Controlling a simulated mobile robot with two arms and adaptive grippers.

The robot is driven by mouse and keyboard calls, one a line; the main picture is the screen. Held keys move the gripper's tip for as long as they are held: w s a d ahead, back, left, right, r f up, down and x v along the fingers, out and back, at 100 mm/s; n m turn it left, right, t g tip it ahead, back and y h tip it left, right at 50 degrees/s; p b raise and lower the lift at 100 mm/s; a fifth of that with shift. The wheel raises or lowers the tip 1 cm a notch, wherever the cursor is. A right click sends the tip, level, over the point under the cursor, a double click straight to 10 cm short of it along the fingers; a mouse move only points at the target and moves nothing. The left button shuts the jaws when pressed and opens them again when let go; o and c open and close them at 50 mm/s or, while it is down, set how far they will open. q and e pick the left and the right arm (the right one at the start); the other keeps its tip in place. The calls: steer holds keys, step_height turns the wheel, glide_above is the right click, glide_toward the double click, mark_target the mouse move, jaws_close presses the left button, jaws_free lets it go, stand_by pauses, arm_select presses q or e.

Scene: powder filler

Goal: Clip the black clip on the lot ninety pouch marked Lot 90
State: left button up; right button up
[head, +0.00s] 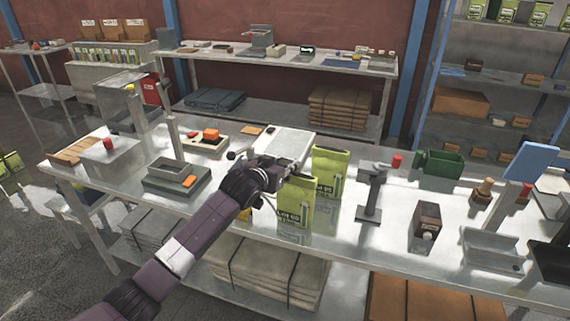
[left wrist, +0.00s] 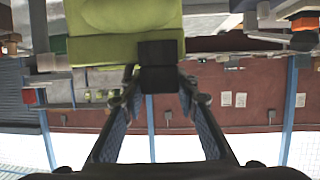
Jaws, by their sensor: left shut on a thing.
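My left gripper (head: 286,178) is at the top edge of the front green pouch (head: 296,205), whose label appears to read Lot 90. A second green pouch (head: 331,170) stands just behind it to the right. In the left wrist view, the fingers (left wrist: 158,84) are shut on the black clip (left wrist: 158,66). The clip overlaps the top edge of the green pouch (left wrist: 95,48); whether its jaws pinch that edge I cannot tell. In the head view the gripper hides the clip. My right gripper is not in view.
The pouches stand on a long steel table (head: 335,236). A grey post stand (head: 373,192) and a dark brown box (head: 427,221) are to their right. A grey scale (head: 170,178) is left of my arm. A green bin (head: 440,164) sits farther right.

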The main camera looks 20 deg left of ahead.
arm_select(q)
steer(key=shift+f, duration=0.35)
steer(key=o, duration=1.2)
